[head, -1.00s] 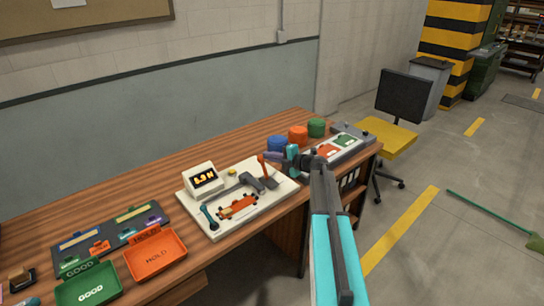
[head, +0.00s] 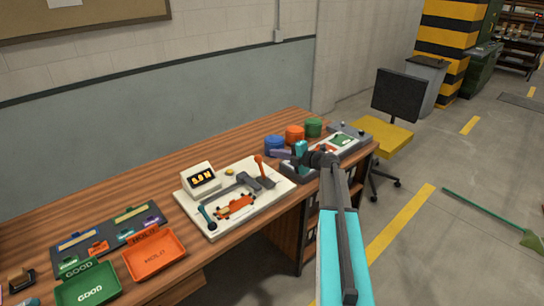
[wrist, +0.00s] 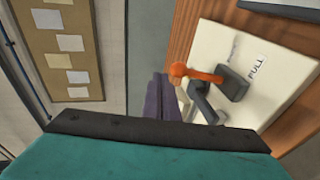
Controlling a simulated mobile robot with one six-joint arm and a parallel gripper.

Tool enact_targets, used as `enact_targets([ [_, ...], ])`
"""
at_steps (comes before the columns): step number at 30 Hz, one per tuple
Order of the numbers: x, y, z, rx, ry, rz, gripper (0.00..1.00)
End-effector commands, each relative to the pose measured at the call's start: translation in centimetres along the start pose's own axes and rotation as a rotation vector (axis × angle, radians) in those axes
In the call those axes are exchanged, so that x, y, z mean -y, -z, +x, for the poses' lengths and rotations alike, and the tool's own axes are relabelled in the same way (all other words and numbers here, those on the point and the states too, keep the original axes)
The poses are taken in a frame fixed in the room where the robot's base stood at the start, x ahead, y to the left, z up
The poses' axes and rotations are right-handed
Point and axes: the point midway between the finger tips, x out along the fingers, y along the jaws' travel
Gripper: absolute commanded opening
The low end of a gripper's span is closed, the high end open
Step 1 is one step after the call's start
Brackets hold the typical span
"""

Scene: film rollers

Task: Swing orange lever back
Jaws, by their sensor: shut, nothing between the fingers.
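The orange lever (head: 261,169) stands up at the back right of the white fixture board (head: 222,227), tilted slightly, its rounded knob at the top. It also shows in the wrist view (wrist: 197,75), beside a dark grey clamp block. My gripper (head: 279,154) is just right of the lever in the head view, with its purple fingers shut and empty. In the wrist view the purple fingers (wrist: 162,98) lie just left of the lever's knob. A small gap seems to separate them, but I cannot be sure that they are apart.
The board carries a lit display (head: 202,179), a teal-handled lever (head: 206,217) and an orange part (head: 236,207). Blue (head: 274,146), orange (head: 295,135) and green (head: 313,127) jars stand behind my gripper. Orange (head: 155,257) and green (head: 88,286) trays sit at the left.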

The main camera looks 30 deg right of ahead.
Motion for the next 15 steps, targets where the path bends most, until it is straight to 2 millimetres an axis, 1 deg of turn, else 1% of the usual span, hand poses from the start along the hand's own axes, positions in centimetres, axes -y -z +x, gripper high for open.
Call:
enact_targets([
  [1, -0.1, 0.0, -0.8, 0.003, -0.001, -0.001, 0.00],
  [9, -1.5, 0.0, -4.7, 0.003, 0.000, -0.002, 0.00],
  [15, -2.2, -0.1, -6.4, 0.001, 0.001, -0.001, 0.00],
])
